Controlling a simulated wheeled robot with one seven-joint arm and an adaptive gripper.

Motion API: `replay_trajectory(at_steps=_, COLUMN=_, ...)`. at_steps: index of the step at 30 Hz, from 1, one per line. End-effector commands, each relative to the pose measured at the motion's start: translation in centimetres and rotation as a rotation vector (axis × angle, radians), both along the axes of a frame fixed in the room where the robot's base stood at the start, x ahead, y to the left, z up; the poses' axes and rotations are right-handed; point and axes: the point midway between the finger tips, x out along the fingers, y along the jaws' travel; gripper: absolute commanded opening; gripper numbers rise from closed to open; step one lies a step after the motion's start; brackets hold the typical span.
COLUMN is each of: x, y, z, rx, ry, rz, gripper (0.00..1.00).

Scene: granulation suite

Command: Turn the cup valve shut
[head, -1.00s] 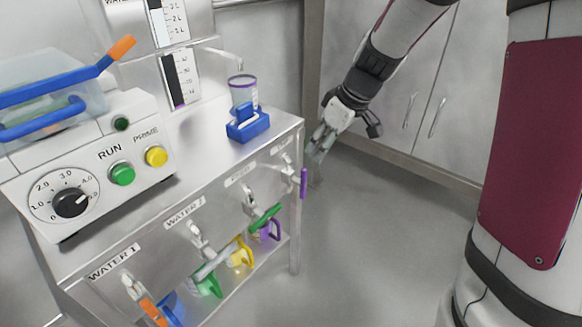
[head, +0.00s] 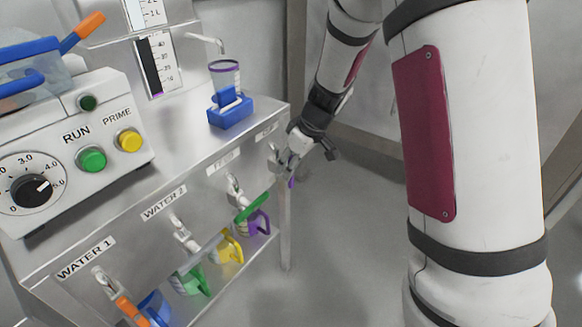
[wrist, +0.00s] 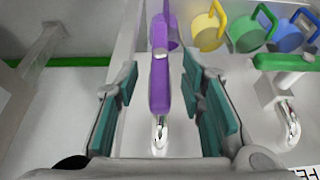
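The cup valve has a long purple lever (wrist: 160,75) on a shiny metal stem (wrist: 159,132). In the wrist view the lever runs lengthwise between the fingers of my gripper (wrist: 160,68). The teal finger pads stand apart on both sides of it, with gaps showing, so my gripper is open around the lever. In the head view my gripper (head: 287,160) is at the right end of the bench's front panel. It hides most of this valve there; only a bit of the purple lever shows below it.
A green-handled valve (head: 250,206) is next to it, with more valves towards WATER 1 (head: 86,258). Purple, yellow (wrist: 208,30), green (wrist: 250,32) and blue (wrist: 284,36) jugs stand below. A clear cup in a blue holder (head: 230,112) stands on top. Floor to the right is clear.

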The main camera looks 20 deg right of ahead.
Motion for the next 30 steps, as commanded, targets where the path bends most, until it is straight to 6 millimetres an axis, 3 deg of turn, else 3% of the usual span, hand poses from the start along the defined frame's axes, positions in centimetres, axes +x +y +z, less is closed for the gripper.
replay_trajectory(at_steps=9, x=0.10, y=0.06, z=-0.20, rx=0.000, ry=-0.001, rz=0.000, gripper=0.36)
replay_trajectory(at_steps=14, x=0.09, y=0.05, z=-0.20, rx=-0.001, ry=-0.001, rz=0.000, gripper=0.02)
replay_trajectory(at_steps=15, x=0.08, y=0.05, z=-0.20, rx=-0.001, ry=-0.001, rz=0.000, gripper=0.00)
replay_trajectory(at_steps=30, x=0.28, y=-0.31, z=-0.32, rx=0.073, ry=0.052, rz=-0.003, gripper=0.00)
